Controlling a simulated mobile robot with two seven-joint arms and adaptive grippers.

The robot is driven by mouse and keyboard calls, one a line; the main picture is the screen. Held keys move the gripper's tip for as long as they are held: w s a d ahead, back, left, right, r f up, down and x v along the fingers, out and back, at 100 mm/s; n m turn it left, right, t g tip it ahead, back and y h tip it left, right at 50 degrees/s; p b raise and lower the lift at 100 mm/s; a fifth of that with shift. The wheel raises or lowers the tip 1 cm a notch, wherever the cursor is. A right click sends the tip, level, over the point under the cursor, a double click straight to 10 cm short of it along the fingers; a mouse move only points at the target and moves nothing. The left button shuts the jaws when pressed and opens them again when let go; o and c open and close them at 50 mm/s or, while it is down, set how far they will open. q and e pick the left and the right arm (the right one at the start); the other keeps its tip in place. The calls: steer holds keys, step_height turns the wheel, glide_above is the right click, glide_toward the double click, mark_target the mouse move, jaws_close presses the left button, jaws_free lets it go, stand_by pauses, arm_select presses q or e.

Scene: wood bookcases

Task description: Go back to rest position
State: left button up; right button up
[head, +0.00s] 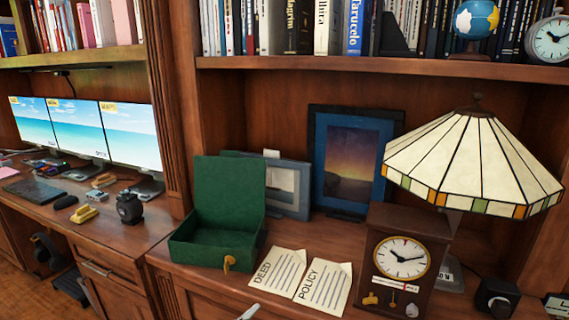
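Neither of my grippers shows in the head view, and no part of my arms can be made out. A green box (217,198) stands on the desk with its lid raised, and a small brass-coloured piece hangs at its front corner. Two paper sheets lie flat to its right, one marked DEED (276,267) and one marked POLICY (323,285). A dark wooden clock (402,258) stands right of the papers, with small items in its lower front.
A lamp with a stained-glass shade (475,160) overhangs the desk at right. Framed pictures (352,165) lean at the back. Books, a globe (476,20) and an alarm clock (548,40) fill the shelf above. Monitors (130,135) stand on the left desk. A pale handle (249,312) shows at the bottom edge.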

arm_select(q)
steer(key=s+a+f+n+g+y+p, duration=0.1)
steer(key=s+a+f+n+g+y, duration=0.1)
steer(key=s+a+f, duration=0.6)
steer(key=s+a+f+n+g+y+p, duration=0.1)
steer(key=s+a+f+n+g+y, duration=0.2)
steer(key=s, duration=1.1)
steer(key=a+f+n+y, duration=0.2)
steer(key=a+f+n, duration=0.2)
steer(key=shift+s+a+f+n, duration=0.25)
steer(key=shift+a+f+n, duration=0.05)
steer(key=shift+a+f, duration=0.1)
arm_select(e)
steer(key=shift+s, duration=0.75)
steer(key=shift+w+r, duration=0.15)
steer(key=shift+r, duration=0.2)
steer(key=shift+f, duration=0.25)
